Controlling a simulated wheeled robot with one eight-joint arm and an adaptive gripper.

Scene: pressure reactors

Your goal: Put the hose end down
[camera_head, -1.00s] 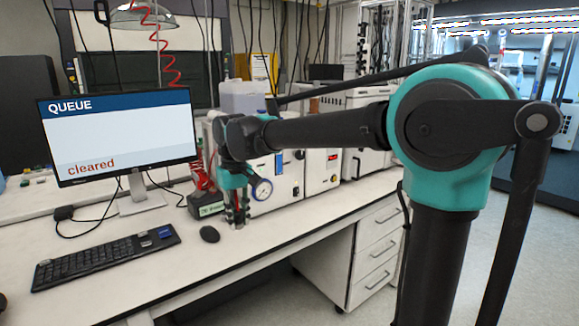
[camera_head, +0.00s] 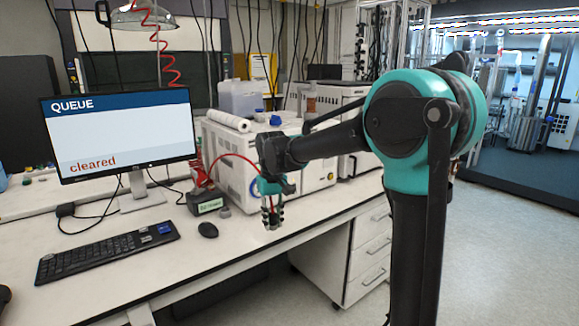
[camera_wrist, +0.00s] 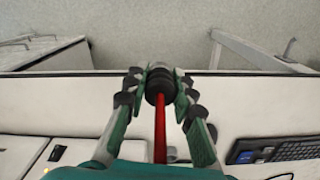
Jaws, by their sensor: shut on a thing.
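My gripper (camera_head: 272,218) points down above the bench near its front edge, to the right of the mouse. In the wrist view my gripper (camera_wrist: 159,90) is shut on the hose end (camera_wrist: 157,78), a dark ribbed fitting with a light grey tip. A red hose (camera_wrist: 160,135) runs back from it toward my wrist. In the head view the red hose (camera_head: 232,156) arcs from beside the green-labelled black box to my gripper; the hose end is largely hidden there by the fingers. I cannot tell how high it is above the bench.
The bench (camera_head: 165,255) has a keyboard (camera_head: 105,250), a mouse (camera_head: 208,230) and a monitor (camera_head: 118,135) on the left. The green-labelled box (camera_head: 207,203) and a small grey piece (camera_head: 225,211) stand behind. White instruments (camera_head: 232,165) line the back. Bare bench lies around my gripper.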

